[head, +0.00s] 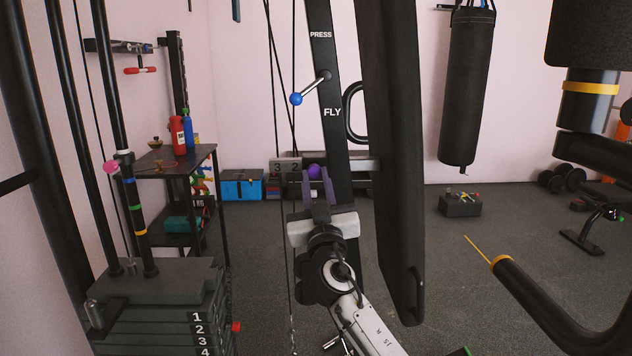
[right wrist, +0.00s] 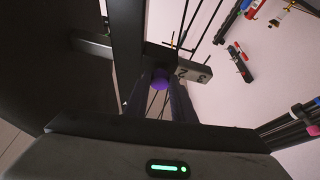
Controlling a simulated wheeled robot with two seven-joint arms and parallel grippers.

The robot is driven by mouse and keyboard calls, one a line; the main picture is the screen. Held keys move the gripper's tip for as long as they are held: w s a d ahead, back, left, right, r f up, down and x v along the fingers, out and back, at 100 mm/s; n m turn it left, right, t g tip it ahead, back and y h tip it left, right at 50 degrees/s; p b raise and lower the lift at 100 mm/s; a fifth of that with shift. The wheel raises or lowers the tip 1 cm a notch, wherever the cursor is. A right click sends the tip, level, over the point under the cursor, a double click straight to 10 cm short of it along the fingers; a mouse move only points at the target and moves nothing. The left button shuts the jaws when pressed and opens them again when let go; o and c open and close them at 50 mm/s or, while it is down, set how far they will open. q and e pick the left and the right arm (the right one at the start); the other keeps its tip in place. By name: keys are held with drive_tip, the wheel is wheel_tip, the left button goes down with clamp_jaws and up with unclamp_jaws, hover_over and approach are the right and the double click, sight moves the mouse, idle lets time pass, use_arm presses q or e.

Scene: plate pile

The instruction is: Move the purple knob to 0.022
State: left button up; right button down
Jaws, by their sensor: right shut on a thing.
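The purple knob (head: 314,170) sits on the machine's upright, beside a grey plate (head: 287,164) marked with 3 and 2. My right gripper (head: 318,180) reaches up to the knob from below and is shut on it. In the right wrist view, the knob (right wrist: 159,83) shows between the two dark fingers (right wrist: 163,92), near their tips. The numbered plate (right wrist: 187,72) is just beyond it to the right. The fingers hide part of the knob and its mount. My left gripper is not in view.
A tall black pad (head: 395,150) stands close to the right of my gripper. A lever with a blue ball (head: 296,99) is above. The weight stack (head: 155,290) is at the left. A padded bar (head: 560,308) is at lower right. Open floor lies behind.

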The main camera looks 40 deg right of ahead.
drive_tip(key=shift+s+a+b, duration=0.35)
drive_tip(key=shift+s+a, duration=0.35)
drive_tip(key=shift+s, duration=0.35)
drive_tip(key=shift+f, duration=0.1)
drive_tip(key=c, duration=1.9)
unclamp_jaws()
drive_tip(key=o, duration=0.4)
drive_tip(key=shift+s, duration=0.15)
